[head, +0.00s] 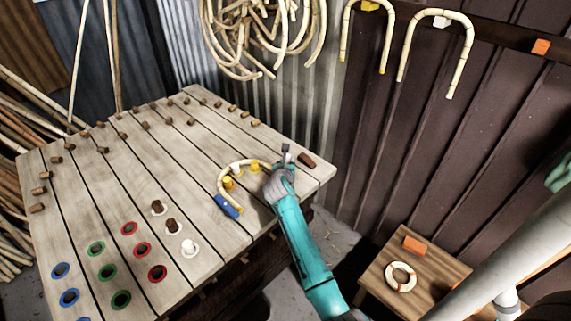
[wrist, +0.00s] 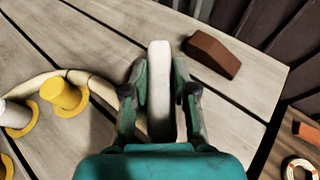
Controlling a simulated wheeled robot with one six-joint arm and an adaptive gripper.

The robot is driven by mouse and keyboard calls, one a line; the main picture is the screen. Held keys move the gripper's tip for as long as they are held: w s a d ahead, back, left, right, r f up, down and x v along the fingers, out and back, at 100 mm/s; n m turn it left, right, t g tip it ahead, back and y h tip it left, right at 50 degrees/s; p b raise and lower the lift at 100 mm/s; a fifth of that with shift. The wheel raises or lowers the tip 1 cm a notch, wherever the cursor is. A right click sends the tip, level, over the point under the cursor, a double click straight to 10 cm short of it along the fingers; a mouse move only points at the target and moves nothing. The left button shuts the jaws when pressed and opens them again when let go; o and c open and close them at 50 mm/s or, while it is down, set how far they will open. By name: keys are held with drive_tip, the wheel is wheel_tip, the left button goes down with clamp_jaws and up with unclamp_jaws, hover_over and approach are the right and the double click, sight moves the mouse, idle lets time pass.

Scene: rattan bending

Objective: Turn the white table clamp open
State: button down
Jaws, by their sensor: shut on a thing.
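The white table clamp (wrist: 160,75) shows in the wrist view as a long pale bar between my fingers. My gripper (wrist: 162,95) is shut on it, one finger on each side. The bar's far end sticks out past the fingertips, and its lower part is partly hidden by the gripper. In the head view my gripper (head: 283,172) is at the right part of the slatted table (head: 185,225), by the end of a bent rattan piece (head: 222,180). There the clamp is mostly hidden by my arm.
Yellow pegs (wrist: 64,95) stand along the bent rattan. A brown block (wrist: 211,55) lies right of the clamp, near the table edge. A blue piece (head: 228,207) is at the rattan's near end. A small side table (head: 385,270) stands at lower right.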

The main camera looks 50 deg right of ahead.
drive_tip(key=shift+w+r+n+t+y, duration=0.1)
drive_tip(key=shift+n+t+y, duration=0.3)
drive_tip(key=shift+n+t, duration=0.15)
drive_tip(key=c, duration=0.9)
unclamp_jaws()
drive_tip(key=v, duration=1.2)
